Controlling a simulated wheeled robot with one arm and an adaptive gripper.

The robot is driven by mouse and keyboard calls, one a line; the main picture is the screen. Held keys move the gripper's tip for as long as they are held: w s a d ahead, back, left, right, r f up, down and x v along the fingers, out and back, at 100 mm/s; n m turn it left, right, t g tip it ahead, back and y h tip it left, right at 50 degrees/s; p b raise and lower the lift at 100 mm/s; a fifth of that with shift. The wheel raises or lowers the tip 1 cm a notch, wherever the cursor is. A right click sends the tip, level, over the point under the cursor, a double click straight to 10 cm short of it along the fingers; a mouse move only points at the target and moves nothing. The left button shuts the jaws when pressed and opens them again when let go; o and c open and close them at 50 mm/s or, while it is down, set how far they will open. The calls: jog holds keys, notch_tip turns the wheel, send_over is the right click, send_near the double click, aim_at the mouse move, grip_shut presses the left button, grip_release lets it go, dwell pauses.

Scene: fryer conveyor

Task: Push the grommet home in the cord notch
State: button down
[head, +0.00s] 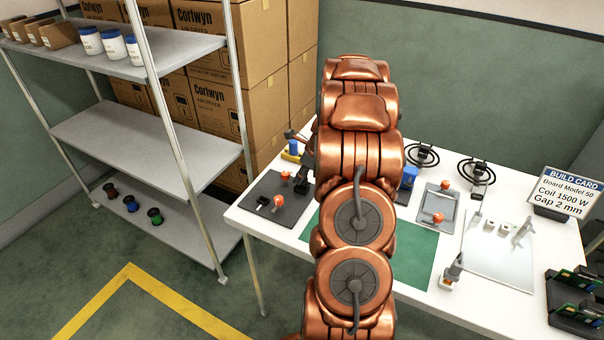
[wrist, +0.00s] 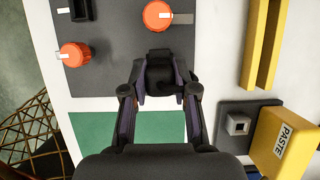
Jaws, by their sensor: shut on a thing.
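My gripper (wrist: 160,88) shows in the wrist view over the near edge of a dark grey panel (wrist: 110,35). Its fingers are closed around a small black piece, which looks like the grommet (wrist: 159,56). The black piece lies at the panel's edge, between the fingertips. The cord notch is hidden under the piece and fingers, so I cannot tell how deep the piece sits. Two orange knobs (wrist: 74,55) and a black rectangular part (wrist: 80,10) are on the panel. In the head view the panel (head: 290,215) is at the table's left; my arm hides the gripper.
Right of the gripper are a yellow rack (wrist: 258,45), a grey block with a square socket (wrist: 238,122) and a yellow paste box (wrist: 285,140). A green mat (wrist: 120,138) lies on the near side. A metal shelf (head: 130,145) stands left of the table.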

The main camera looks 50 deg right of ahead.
jog(key=shift+f, duration=0.75)
jog(key=c, duration=0.8)
grip_release()
jog(key=shift+r, duration=0.1)
jog(key=shift+p+v, duration=2.15)
jog(key=shift+v, duration=0.85)
